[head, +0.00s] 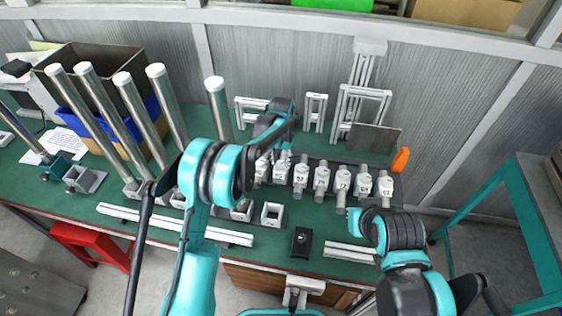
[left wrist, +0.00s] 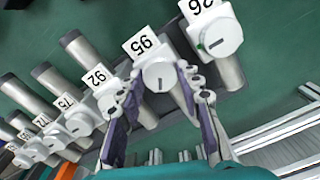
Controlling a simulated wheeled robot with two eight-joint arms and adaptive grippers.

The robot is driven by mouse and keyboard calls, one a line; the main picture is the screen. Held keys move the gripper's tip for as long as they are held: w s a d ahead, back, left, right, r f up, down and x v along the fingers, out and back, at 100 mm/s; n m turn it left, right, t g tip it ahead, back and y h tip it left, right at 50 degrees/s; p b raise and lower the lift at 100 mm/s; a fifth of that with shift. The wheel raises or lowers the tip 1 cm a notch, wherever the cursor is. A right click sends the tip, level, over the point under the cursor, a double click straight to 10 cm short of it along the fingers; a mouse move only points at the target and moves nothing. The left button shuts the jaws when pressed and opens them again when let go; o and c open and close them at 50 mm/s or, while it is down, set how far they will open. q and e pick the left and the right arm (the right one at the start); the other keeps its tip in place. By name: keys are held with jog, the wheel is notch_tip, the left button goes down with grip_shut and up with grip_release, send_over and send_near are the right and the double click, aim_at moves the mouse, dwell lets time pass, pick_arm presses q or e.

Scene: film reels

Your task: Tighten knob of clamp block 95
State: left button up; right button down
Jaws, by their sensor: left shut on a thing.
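Clamp block 95 (left wrist: 140,108) is a grey cylinder with a white number plate and a round white knob (left wrist: 159,77) with a dark slot mark. In the left wrist view my left gripper (left wrist: 160,84) has one finger on each side of this knob and is shut on it. In the head view my left gripper (head: 274,142) reaches down at the left end of the clamp row, and its arm partly hides the blocks there. My right arm is at the lower right; its fingers (head: 356,216) are too unclear to read.
Neighbouring clamp block 92 (left wrist: 102,98) stands close on one side, and another knobbed block (left wrist: 222,38) on the other. Several clamp blocks continue along the dark rail. Tall metal tubes (head: 135,105) stand at left. A black block (head: 301,242) lies on the green bench.

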aim_at(281, 164)
pick_arm(q)
jog(key=m, duration=0.5)
jog(key=shift+m, duration=0.3)
jog(key=m, duration=0.5)
jog(key=shift+m, duration=0.3)
jog(key=o, duration=1.2)
jog(key=shift+c, duration=0.2)
jog(key=shift+r, duration=0.1)
notch_tip(281, 164, up, 12)
